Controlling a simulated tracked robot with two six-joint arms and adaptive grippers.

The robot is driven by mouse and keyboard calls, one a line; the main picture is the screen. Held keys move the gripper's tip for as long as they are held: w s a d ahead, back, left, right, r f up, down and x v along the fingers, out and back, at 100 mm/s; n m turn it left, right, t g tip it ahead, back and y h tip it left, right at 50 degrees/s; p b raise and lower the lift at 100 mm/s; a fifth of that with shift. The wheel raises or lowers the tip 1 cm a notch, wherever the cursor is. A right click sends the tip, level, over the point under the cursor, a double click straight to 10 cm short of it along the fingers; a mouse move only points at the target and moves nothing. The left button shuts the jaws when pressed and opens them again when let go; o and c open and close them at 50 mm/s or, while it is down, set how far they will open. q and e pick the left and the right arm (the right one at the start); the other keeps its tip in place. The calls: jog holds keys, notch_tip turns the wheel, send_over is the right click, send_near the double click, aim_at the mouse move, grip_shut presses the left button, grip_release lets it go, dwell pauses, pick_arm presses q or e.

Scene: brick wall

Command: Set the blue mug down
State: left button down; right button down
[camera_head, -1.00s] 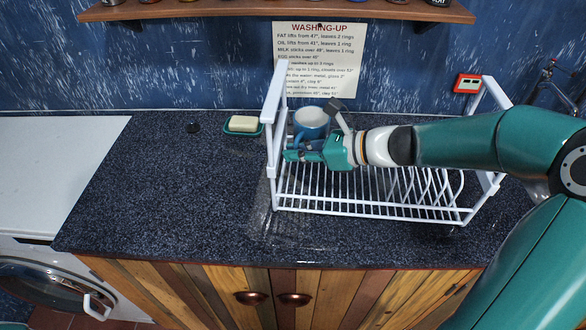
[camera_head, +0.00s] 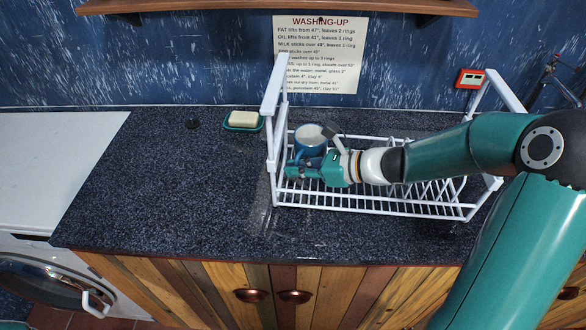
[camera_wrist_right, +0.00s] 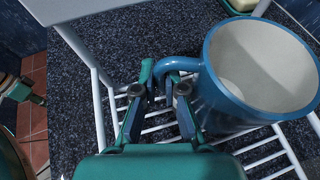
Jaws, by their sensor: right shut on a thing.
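The blue mug (camera_head: 309,138) with a pale inside is upright at the left end of the white dish rack (camera_head: 375,209). My right gripper (camera_head: 290,171) is shut on its handle. In the right wrist view the mug (camera_wrist_right: 232,100) stands at the right, its handle between the fingertips (camera_wrist_right: 165,75), with rack wires close below. I cannot tell whether its base touches the wires. A small teal and dark part at the left edge of the wrist view (camera_wrist_right: 22,88) looks like my left gripper; its jaws are unclear.
A soap bar (camera_head: 243,119) lies in a green dish left of the rack. The dark speckled counter (camera_head: 170,190) is mostly clear there. A washing-up notice (camera_head: 320,60) and red wall box (camera_head: 470,78) are behind.

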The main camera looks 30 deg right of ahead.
jog(key=shift+f, duration=0.15)
jog(key=c, duration=1.2)
grip_release()
jog(key=shift+c, duration=0.2)
jog(key=shift+r, duration=0.25)
jog(key=v, duration=1.2)
jog(key=shift+p, duration=0.3)
